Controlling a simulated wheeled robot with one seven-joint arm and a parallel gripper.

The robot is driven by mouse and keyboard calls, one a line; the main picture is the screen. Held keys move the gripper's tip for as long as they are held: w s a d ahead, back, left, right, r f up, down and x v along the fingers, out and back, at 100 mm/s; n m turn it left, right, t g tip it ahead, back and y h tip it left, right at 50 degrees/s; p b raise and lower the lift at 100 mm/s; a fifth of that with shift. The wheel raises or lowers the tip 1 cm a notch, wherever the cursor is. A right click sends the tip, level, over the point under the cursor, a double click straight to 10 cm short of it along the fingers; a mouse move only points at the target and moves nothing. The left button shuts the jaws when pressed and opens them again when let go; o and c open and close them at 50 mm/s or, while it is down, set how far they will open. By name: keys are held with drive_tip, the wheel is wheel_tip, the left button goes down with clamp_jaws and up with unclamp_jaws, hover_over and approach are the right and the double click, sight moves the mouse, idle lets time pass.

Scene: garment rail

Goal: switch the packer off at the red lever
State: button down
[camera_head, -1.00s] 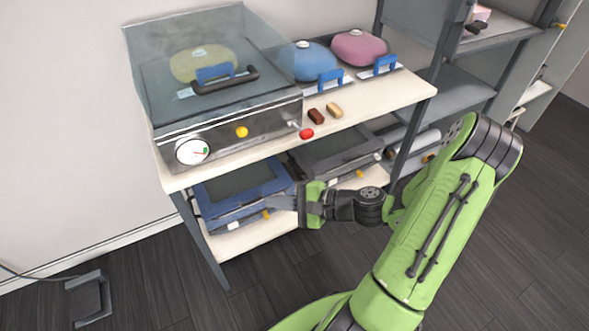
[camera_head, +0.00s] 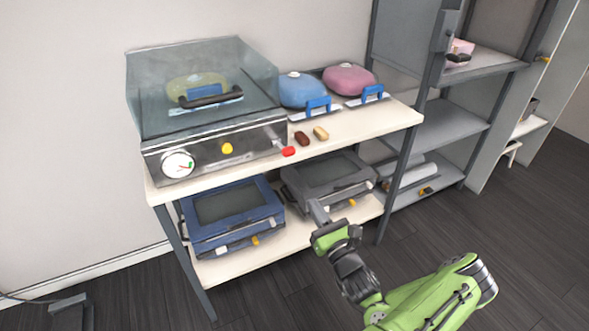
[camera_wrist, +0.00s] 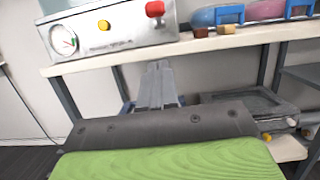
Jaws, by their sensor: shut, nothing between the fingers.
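The packer (camera_head: 215,153) is a metal box with a clear lid, standing on the left of the upper shelf. Its red lever (camera_head: 288,151) sticks out at the right end of the front panel; the red knob also shows in the wrist view (camera_wrist: 155,8), near the top edge. A yellow knob (camera_head: 227,148) and a dial (camera_head: 178,164) are on the same panel. My gripper (camera_head: 317,207) is shut and empty, in front of the lower shelf, below the lever and apart from it. In the wrist view its fingers (camera_wrist: 158,85) point toward the shelf edge under the lever.
The upper shelf board (camera_head: 350,127) carries a brown block (camera_head: 301,138), a tan block (camera_head: 321,133), a blue bag (camera_head: 301,90) and a pink bag (camera_head: 349,78). A blue machine (camera_head: 232,212) and a grey machine (camera_head: 327,178) stand on the lower shelf.

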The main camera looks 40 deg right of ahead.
drive_tip(key=b, duration=0.1)
approach(283, 148)
wheel_tip(283, 148, down, 3)
drive_tip(key=w+r, duration=0.1)
drive_tip(key=w+d+r, duration=0.1)
drive_tip(key=r, duration=0.1)
drive_tip(key=shift+w+d, duration=0.15)
drive_tip(key=shift+w, duration=0.25)
drive_tip(key=shift+r, duration=0.1)
drive_tip(key=r+g+p, duration=0.1)
drive_tip(key=p, duration=0.3)
